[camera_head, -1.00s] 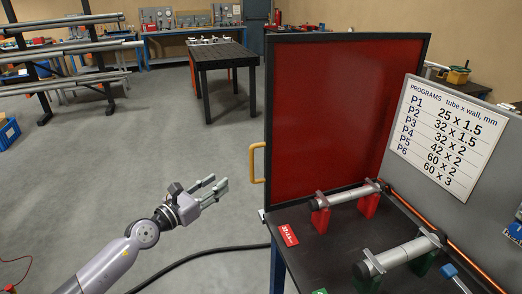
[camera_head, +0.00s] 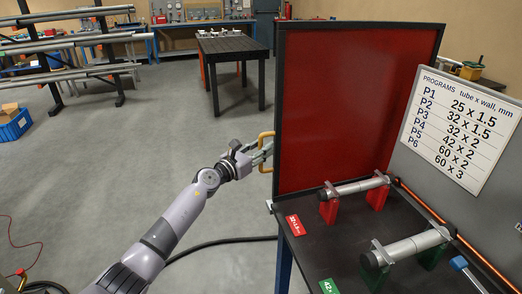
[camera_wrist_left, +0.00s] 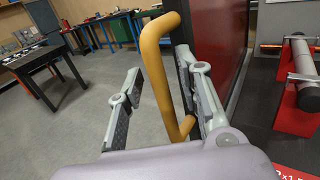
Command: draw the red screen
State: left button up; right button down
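The red screen (camera_head: 350,105) is a translucent red panel in a black frame, standing upright along the left and back edge of the bench. Its yellow handle (camera_head: 263,150) is a D-shaped bar on the left side of the frame; it also shows close up in the left wrist view (camera_wrist_left: 160,80). My left gripper (camera_head: 256,150) is at the handle. In the left wrist view its fingers (camera_wrist_left: 160,100) are spread, with the handle between them and a gap to the left finger. My right gripper is not in view.
The dark bench top (camera_head: 330,240) carries a tube on red supports (camera_head: 330,208) and a tube on green supports (camera_head: 430,258). A program board (camera_head: 460,130) stands at the right. A black hose (camera_head: 220,245) lies on the floor.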

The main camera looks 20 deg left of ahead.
pick_arm(q)
jog(key=shift+w, duration=0.1)
jog(key=shift+c, duration=0.2)
grip_shut()
dwell(0.7)
